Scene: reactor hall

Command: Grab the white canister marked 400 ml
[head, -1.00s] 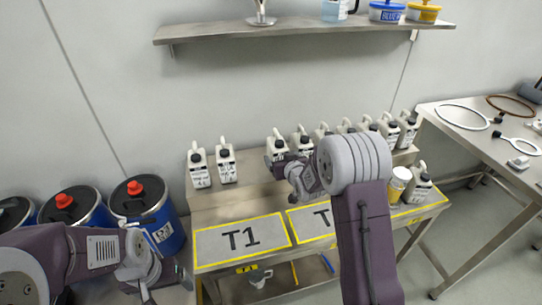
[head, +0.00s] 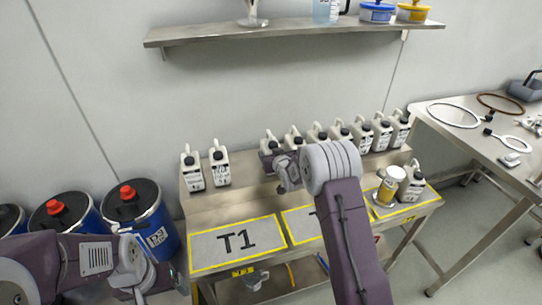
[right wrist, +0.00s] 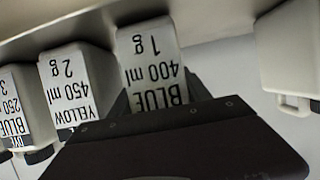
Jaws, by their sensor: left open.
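The white canister marked BLUE 400 ml, 1 g (right wrist: 152,65) shows upside down in the right wrist view, straight in front of my right gripper (right wrist: 160,98). In the head view that canister (head: 268,141) is the left end of the back row, partly hidden by my right gripper (head: 277,163). The dark fingers lie on either side of its label; I cannot tell whether they press on it. The canister still stands in the row. My left gripper (head: 150,285) is open and empty at the lower left, near the blue drums.
A white canister marked YELLOW 450 ml (right wrist: 75,85) stands close beside the target. Two white canisters (head: 206,168) stand apart to the left. The bench's T1 area (head: 235,242) is bare. Blue drums (head: 140,215) stand left; a wall shelf (head: 290,30) is above.

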